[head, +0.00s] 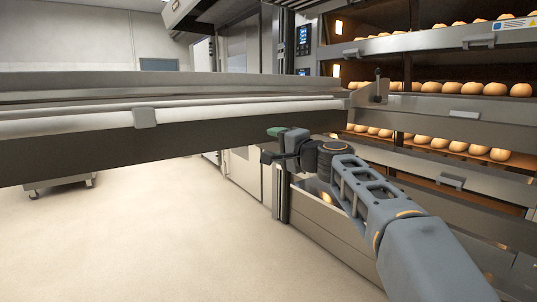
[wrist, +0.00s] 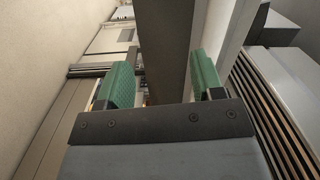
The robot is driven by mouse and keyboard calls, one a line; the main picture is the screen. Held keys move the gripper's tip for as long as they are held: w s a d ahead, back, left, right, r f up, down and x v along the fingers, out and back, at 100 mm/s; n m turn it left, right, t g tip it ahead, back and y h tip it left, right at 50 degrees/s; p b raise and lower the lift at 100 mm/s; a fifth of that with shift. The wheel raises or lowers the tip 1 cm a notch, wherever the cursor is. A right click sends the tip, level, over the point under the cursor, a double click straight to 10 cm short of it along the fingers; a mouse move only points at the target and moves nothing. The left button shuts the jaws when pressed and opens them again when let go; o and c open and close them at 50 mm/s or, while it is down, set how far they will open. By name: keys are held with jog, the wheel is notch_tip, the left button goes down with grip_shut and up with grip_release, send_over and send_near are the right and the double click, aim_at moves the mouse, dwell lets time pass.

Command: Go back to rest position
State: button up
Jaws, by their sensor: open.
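My gripper (head: 275,145) is at the end of my grey arm, which reaches in from the lower right of the head view. It is just below the lower edge of a long loader beam (head: 80,153). In the wrist view, my gripper (wrist: 163,80) shows two green finger pads standing wide apart, with nothing clasped. A dark beam (wrist: 163,40) runs up the picture in the gap between the pads. I cannot tell whether it lies between the fingers or beyond them.
A deck oven (head: 455,137) with several rows of buns on its decks stands at the right, close to my arm. The loader with a white roller edge (head: 60,126) crosses the left and middle. Pale floor (head: 130,245) below it is clear, apart from a wheeled base (head: 60,184).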

jog(key=s+d+f+n+g+h+p, duration=0.2)
jog(key=s+f+n+g+h+p, duration=0.15)
jog(key=s+f, duration=0.4)
jog(key=s+d+f+n+g+h+p, duration=0.2)
jog(key=s+f+n+g+p, duration=0.25)
jog(key=f, duration=0.45)
jog(key=s+d+g+h+p, duration=0.1)
jog(key=s+d+p, duration=0.1)
jog(key=s, duration=0.3)
jog(key=s+d+g+h+p, duration=0.1)
jog(key=s+d+h+p, duration=0.1)
jog(key=s, duration=0.4)
jog(key=s+d+n+g+h+p, duration=0.1)
jog(key=s+d+h+p, duration=0.1)
jog(key=s+d+p, duration=0.2)
jog(key=shift+s+r+p, duration=0.45)
jog(key=shift+s+p, duration=0.4)
jog(key=shift+p, duration=0.2)
jog(key=shift+d+h, duration=0.1)
jog(key=shift+h, duration=0.15)
